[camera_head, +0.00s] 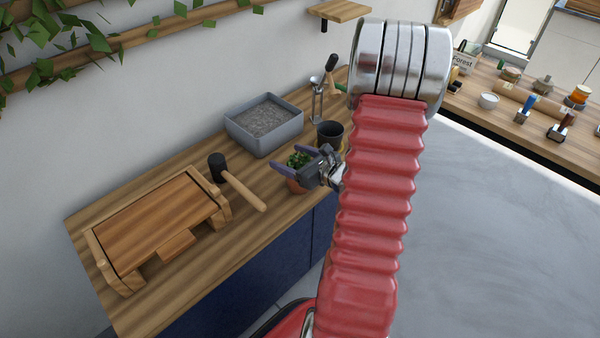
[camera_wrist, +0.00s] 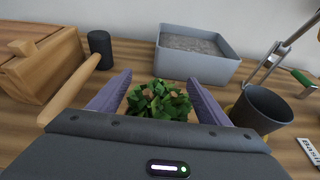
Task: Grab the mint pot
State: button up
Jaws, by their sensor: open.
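The mint pot shows as green leaves (camera_head: 298,159) above a terracotta-coloured pot (camera_head: 295,184) near the counter's front edge. My gripper (camera_head: 282,160) is open, with its purple fingers at the plant. In the wrist view the leaves (camera_wrist: 158,101) lie between the two spread fingers, and my gripper (camera_wrist: 157,92) has one finger on each side. Most of the pot is hidden there by the gripper body. I cannot tell whether the fingers touch it.
A grey tray of gravel (camera_head: 232,126) stands behind the plant. A dark empty pot (camera_head: 330,134) is close on the right. A black-headed mallet (camera_head: 240,186) and a wooden box (camera_head: 122,262) lie to the left. A metal stand (camera_head: 316,105) is at the back right.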

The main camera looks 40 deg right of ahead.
jog(key=c, duration=1.5)
jog(key=shift+r, duration=0.2)
jog(key=shift+r, duration=4.9)
